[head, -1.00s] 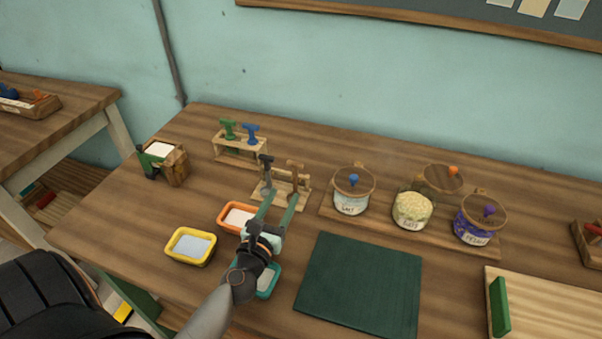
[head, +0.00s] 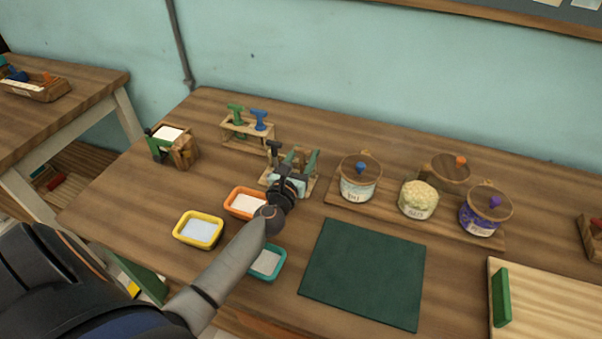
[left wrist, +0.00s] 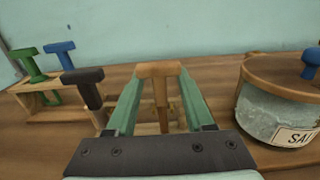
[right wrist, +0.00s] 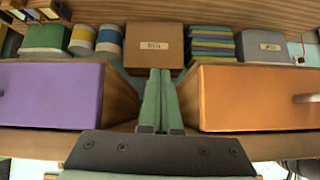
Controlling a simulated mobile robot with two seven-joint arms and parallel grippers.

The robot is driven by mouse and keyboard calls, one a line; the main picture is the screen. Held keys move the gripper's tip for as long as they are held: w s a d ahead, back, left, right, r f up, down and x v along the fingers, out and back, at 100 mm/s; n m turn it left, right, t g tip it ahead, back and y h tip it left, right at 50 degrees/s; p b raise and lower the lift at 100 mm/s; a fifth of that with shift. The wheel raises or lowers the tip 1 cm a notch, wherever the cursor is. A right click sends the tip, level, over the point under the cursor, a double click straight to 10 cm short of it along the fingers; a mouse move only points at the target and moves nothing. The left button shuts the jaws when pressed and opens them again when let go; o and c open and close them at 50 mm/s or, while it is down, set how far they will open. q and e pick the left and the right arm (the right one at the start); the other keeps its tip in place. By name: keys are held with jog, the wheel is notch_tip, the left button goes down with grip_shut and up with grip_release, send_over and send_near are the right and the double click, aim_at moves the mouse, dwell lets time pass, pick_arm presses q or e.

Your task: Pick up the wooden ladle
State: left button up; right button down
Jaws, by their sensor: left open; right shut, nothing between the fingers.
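The wooden ladle (left wrist: 159,88) stands upright in a small wooden rack, with its T-shaped handle on top. In the left wrist view it is between the two green fingers of my open left gripper (left wrist: 160,100), with a gap on each side. In the head view my left gripper (head: 297,165) is over the rack (head: 312,187) and largely hides the ladle. A dark-handled tool (head: 275,152) stands beside it in the same rack, left of the fingers. My right gripper (right wrist: 163,98) is shut and empty, facing a shelf and drawers away from the rack.
A second rack (head: 240,137) with green and blue tools stands behind left. Lidded jars, including a salt jar (head: 358,180), stand right of the ladle. Yellow (head: 198,230), orange (head: 244,203) and teal (head: 266,262) trays lie in front. A green mat (head: 362,272) lies front right.

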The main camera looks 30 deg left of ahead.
pick_arm(q)
jog(key=shift+w+a, duration=0.15)
jog(key=shift+w, duration=0.55)
jog(key=shift+c, duration=0.2)
grip_shut()
